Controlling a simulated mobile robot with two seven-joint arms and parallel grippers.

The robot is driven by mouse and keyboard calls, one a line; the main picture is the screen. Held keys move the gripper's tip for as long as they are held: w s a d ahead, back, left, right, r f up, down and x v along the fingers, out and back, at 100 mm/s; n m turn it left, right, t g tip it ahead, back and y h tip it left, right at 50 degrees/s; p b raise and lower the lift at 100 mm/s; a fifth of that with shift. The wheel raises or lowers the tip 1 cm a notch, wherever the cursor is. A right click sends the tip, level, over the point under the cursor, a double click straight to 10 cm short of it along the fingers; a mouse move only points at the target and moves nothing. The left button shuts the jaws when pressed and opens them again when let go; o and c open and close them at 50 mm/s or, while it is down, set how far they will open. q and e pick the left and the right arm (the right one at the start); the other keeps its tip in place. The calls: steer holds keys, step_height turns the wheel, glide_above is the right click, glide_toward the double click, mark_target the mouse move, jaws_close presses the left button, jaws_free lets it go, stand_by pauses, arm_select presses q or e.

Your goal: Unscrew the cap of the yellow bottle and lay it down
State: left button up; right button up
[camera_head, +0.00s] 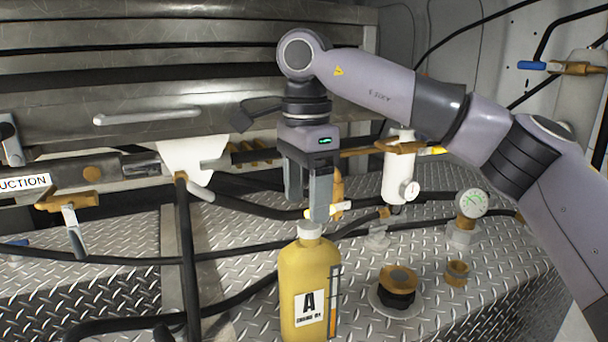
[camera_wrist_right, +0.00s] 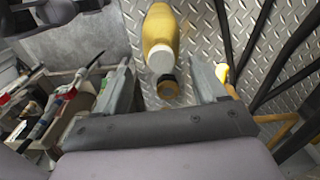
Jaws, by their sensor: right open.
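The yellow bottle (camera_head: 308,287) stands upright on the deck, with a label marked "A". Its whitish top (camera_head: 309,230), where the cap belongs, sits just below my right gripper (camera_head: 306,205). Cap and neck are hard to tell apart. The right gripper points down, fingers spread and empty; its nearer fingertip overlaps the bottle top in the picture, so contact is unclear. My left gripper is out of view.
A black and brass fitting (camera_head: 397,284) and a smaller brass fitting (camera_head: 457,272) stand right of the bottle. A gauge (camera_head: 472,204) is behind them. Black hoses (camera_head: 186,260) run left of and behind the bottle. The diamond-plate deck (camera_head: 430,318) has bare room at the front right.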

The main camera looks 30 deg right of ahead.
mark_target(307, 226)
steer(key=shift+f, duration=1.95)
steer(key=c, duration=1.1)
steer(key=shift+r+n+p, duration=0.15)
steer(key=shift+n+p, duration=0.35)
steer(key=shift+n, duration=0.1)
steer(key=shift+s+n+p, duration=0.1)
steer(key=shift+n+p, duration=0.45)
steer(key=shift+n, duration=0.65)
steer(key=shift+f+n, duration=0.2)
steer(key=shift+n, duration=0.6)
